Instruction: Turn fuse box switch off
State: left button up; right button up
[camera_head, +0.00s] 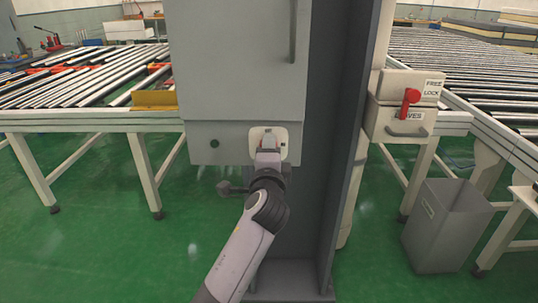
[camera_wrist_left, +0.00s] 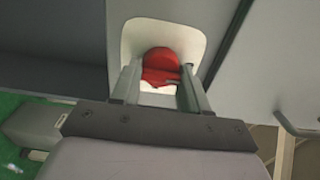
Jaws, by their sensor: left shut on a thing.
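The grey fuse box (camera_head: 233,62) is mounted against a dark grey column. A white switch plate (camera_head: 283,133) sits low on the box. In the left wrist view a red switch (camera_wrist_left: 161,62) sits on the white plate (camera_wrist_left: 190,36), between the fingers of my left gripper (camera_wrist_left: 160,80). My left gripper also shows in the head view (camera_head: 267,143), reaching up from below to the plate. It is shut on the red switch. In the head view the gripper covers the switch. My right gripper is not in view.
A roller conveyor (camera_head: 90,75) stands on the left and another (camera_head: 465,65) on the right. A grey bin (camera_head: 447,228) stands on the green floor, which is clear at front left.

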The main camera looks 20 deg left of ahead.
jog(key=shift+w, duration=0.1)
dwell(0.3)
pick_arm(q)
jog(key=o, duration=1.1)
jog(key=shift+c, duration=0.2)
jog(key=shift+s, duration=0.1)
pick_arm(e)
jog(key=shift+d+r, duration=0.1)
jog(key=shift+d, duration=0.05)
